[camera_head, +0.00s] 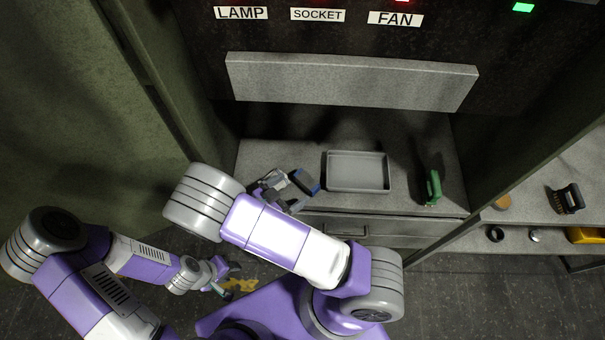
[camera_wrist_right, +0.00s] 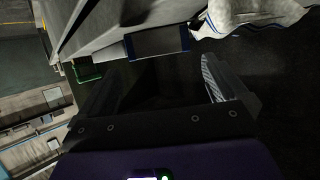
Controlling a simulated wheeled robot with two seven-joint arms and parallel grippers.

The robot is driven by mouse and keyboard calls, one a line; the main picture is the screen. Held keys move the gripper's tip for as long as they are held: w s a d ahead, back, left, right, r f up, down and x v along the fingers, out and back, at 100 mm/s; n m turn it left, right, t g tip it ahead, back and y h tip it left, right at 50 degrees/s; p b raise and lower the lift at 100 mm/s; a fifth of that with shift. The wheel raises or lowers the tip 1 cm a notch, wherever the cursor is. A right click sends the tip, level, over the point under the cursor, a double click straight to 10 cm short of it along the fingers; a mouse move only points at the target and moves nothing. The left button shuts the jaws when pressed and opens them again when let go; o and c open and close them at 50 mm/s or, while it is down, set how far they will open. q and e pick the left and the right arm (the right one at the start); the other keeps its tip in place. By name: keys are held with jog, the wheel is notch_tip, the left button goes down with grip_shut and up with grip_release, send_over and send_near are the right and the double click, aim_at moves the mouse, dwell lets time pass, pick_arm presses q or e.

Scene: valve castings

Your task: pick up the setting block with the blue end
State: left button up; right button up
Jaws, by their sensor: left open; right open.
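A dark grey block with blue ends (camera_head: 305,181) lies on the grey bench top, left of the tray. In the right wrist view the same block (camera_wrist_right: 158,42) sits beyond the fingertips, between them across the picture. My right gripper (camera_head: 290,192) is open beside the block and holds nothing; its two fingers (camera_wrist_right: 160,78) are spread in the wrist view. My own arm hides part of the bench around it. My left gripper (camera_head: 230,270) is open, low at the left, over the floor and away from the bench.
A grey tray (camera_head: 358,188) is empty right of the block. A green object (camera_head: 433,187) stands near the bench's right side. A white cloth with blue stripes (camera_wrist_right: 250,14) lies close to the block. A right-hand shelf holds a dark brush-like item (camera_head: 566,199) and a yellow item (camera_head: 588,235).

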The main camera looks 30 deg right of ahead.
aim_at(306, 180)
jog(key=x, duration=0.6)
jog(key=shift+d+r+p, duration=0.1)
jog(key=shift+d+p, duration=0.05)
jog(key=shift+p, duration=0.2)
jog(key=c, duration=1.4)
